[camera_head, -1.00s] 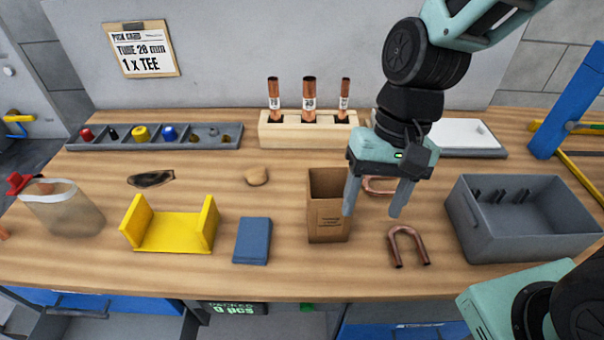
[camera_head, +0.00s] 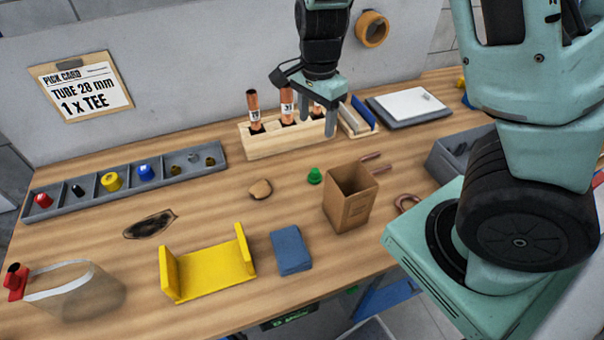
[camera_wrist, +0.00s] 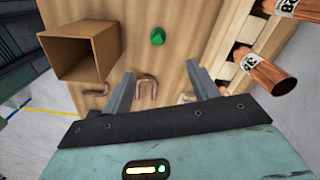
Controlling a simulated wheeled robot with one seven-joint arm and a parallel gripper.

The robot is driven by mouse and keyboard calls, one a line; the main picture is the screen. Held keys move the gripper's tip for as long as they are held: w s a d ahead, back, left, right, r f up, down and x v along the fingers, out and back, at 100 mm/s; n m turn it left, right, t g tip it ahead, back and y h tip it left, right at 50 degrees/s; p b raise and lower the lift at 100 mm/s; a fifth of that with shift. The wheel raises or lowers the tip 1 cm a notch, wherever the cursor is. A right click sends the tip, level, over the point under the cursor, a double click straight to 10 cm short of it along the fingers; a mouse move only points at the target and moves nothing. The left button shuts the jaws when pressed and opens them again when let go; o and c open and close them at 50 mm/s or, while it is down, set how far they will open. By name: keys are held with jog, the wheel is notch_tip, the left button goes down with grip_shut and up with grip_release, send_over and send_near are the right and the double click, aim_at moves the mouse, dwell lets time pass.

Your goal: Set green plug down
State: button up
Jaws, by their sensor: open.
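The green plug (camera_head: 315,176) stands on the wooden table just left of the open cardboard box (camera_head: 350,196). The plug also shows in the wrist view (camera_wrist: 158,37), beyond my fingertips, with bare wood around it. My gripper (camera_head: 318,134) is open and empty. In the head view it hangs in the air above and behind the plug, in front of the wooden tube rack. In the wrist view its two fingers (camera_wrist: 160,80) are spread apart and nothing is between them at the tips.
The wooden rack (camera_head: 272,146) with several copper tubes stands close to my gripper. Bent copper tubes (camera_head: 406,203) lie near the box. A blue block (camera_head: 290,250), a yellow cradle (camera_head: 206,274) and a compartment tray (camera_head: 130,186) stand to the left.

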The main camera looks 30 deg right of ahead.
send_over(315, 170)
notch_tip(315, 170, down, 12)
jog(key=shift+w+r+b, duration=0.1)
jog(key=shift+r+b, duration=0.15)
jog(key=shift+b, duration=0.1)
jog(key=shift+f+p, duration=0.3)
jog(key=shift+f, duration=2.35)
jog(key=shift+c, duration=0.2)
jog(key=c, duration=1.1)
